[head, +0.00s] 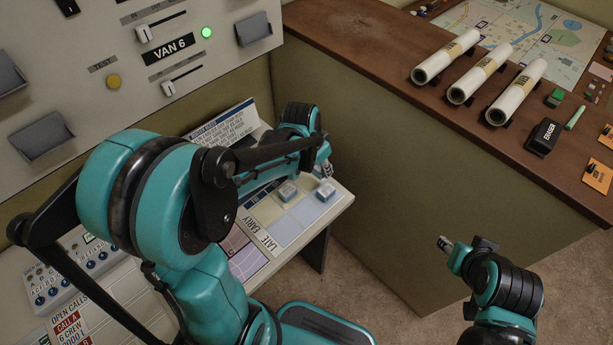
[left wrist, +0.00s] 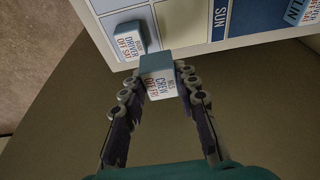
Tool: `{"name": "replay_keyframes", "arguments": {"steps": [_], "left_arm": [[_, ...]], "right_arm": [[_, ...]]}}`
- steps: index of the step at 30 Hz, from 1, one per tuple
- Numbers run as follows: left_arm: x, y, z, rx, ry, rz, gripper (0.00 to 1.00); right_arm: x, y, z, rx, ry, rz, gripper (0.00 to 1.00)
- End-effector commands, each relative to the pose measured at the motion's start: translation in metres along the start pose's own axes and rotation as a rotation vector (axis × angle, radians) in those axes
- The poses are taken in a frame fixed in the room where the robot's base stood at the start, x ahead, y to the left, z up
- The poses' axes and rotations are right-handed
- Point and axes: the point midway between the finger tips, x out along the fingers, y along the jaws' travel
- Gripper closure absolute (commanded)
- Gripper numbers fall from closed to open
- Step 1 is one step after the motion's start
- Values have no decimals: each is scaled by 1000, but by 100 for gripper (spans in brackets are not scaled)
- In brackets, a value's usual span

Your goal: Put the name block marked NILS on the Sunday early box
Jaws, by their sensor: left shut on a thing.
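My left gripper (left wrist: 160,88) is shut on a small blue-topped block (left wrist: 158,66), whose pale side reads roughly NILS, CREW, OFF FRI. It holds the block just outside the edge of the roster board (left wrist: 112,22), upright or nearly so. In the head view my left gripper (head: 323,168) is at the board's far right, and the held block is not clearly seen. The pale yellow early box (left wrist: 187,20) beside the SUN label (left wrist: 221,18) looks bare where visible. My right gripper (head: 446,245) is over the floor, away from the board; its jaws are unclear.
A DRIVER OFF SAT block (left wrist: 128,42) sits on the blue box beside the early box. A brown counter (head: 380,50) with white tubes is at right.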

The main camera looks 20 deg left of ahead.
Motion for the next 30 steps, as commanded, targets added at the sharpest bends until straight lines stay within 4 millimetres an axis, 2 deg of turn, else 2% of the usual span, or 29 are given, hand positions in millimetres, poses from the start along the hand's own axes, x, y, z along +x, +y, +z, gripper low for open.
{"name": "replay_keyframes", "arguments": {"steps": [1, 3, 9, 13, 19, 30], "left_arm": [[9, -13, 6, -6, 0, -1, 94], [15, -26, 12, -5, 0, -2, 94], [24, -45, 21, 0, 1, 0, 94], [32, -46, 24, 1, 0, 1, 94], [61, -46, 33, 2, 0, 0, 94], [65, -46, 34, 2, 0, 0, 94]], "right_arm": [[6, 0, 4, 0, 0, 0, 60], [9, 0, 6, 0, 0, 0, 60], [13, 0, 9, 0, 0, 0, 60], [16, 0, 11, 0, 0, 0, 60], [28, 0, 20, 0, 0, 0, 60], [29, 0, 21, 0, 0, 0, 60]]}}
